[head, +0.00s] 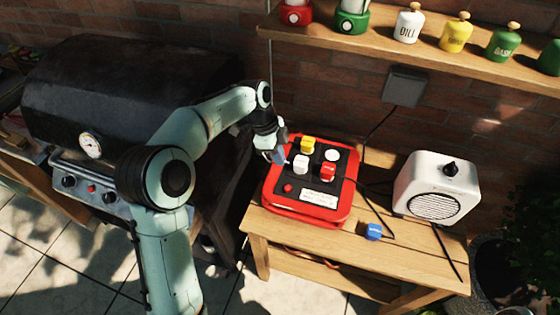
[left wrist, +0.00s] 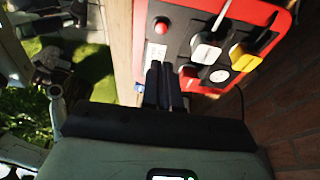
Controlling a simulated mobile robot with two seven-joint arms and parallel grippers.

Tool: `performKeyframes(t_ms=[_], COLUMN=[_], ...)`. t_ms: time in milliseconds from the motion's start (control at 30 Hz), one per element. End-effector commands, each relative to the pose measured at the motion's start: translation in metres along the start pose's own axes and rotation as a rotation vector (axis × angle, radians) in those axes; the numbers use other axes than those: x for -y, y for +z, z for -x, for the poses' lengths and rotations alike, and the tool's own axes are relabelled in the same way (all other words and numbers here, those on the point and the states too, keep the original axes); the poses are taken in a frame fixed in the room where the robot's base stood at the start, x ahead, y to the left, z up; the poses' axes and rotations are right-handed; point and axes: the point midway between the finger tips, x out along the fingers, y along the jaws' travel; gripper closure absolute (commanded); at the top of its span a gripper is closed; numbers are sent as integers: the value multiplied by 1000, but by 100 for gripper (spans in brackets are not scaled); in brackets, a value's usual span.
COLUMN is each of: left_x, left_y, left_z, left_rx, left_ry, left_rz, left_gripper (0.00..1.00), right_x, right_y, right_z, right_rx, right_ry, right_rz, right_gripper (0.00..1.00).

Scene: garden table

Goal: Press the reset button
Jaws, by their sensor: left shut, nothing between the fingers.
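A red box (head: 345,218) with a black top panel sits on the wooden table. A small round red button (head: 288,188) is near its front left corner; it also shows in the left wrist view (left wrist: 163,27). Yellow (head: 307,144), white (head: 301,163) and red (head: 327,171) blocks stand on the panel, with a white disc (head: 331,155) behind. My left gripper (head: 277,157) is shut and empty by the box's left edge, further back than the red button. In the left wrist view its fingers (left wrist: 165,75) point towards the panel, below the button.
A blue cube (head: 373,232) lies on the table (head: 400,258) in front of the box. A white speaker-like unit (head: 437,187) stands to the right, with black cables between. A black grill (head: 120,85) is at left. A shelf (head: 440,57) with jars runs above along the brick wall.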

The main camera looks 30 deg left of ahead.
Motion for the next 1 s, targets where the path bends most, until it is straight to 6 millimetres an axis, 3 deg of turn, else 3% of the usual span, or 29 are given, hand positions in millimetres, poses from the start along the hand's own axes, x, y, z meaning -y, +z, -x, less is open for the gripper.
performKeyframes(t_ms=[300,500,700,1000], left_x=[-2,-1,-1,0], left_y=[0,7,11,12], left_z=[-71,-102,-116,-117], left_rx=[0,0,0,0], left_ry=[7,3,2,0], left_rz=[0,1,1,0], left_gripper=[100,100,100,100], right_x=[-3,-4,-3,-3], right_y=[2,2,2,2], right_z=[-7,-8,-7,-7], right_rx=[4,4,4,4], right_ry=[1,1,1,1], right_rz=[-1,-1,-1,-1], right_gripper=[100,100,100,100])
